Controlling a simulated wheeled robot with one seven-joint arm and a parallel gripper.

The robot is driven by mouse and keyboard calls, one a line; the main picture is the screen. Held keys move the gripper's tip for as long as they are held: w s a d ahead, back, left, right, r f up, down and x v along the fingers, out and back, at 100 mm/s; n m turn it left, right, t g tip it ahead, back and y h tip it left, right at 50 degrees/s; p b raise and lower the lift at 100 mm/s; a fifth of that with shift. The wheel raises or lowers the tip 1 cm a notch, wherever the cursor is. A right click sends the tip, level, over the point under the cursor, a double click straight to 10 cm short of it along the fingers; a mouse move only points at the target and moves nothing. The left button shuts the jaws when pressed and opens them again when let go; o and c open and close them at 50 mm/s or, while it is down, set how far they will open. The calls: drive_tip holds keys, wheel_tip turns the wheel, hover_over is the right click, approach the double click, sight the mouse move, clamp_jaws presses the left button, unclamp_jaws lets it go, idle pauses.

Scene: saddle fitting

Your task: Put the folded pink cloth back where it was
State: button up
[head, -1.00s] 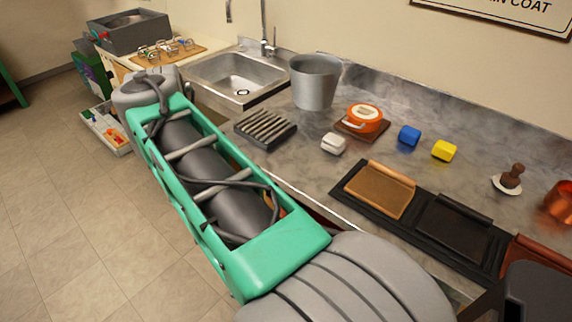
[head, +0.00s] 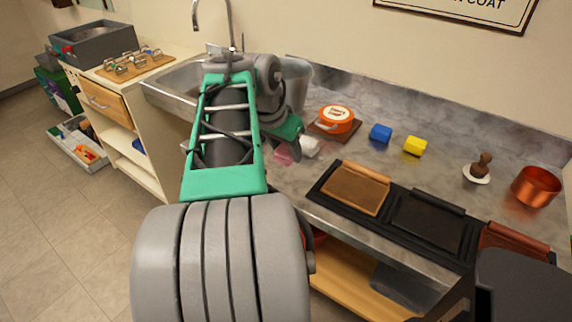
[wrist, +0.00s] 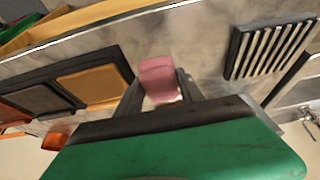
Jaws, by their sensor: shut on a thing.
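The folded pink cloth (wrist: 158,72) is between the two fingers of my gripper (wrist: 160,92) in the wrist view, and the gripper is shut on it. In the head view the pink cloth (head: 283,154) shows just left of a white folded piece (head: 310,147), over the counter's front part. My gripper (head: 290,150) is partly hidden there by its own green housing. I cannot tell whether the cloth touches the counter. A bit of white shows past the cloth in the wrist view.
A slatted rack (wrist: 268,48) lies to one side of the gripper, a tan panel (head: 355,190) in a black tray to the other. The grey bucket (head: 299,85) is partly hidden by my arm.

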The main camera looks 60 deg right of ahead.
hover_over(286, 172)
wheel_tip(286, 172, down, 5)
drive_tip(key=shift+a+f, duration=0.1)
drive_tip(key=shift+f, duration=1.25)
drive_tip(key=shift+f, duration=0.1)
drive_tip(key=shift+f+b, duration=0.15)
drive_tip(key=shift+b, duration=0.25)
drive_tip(key=o, duration=1.3)
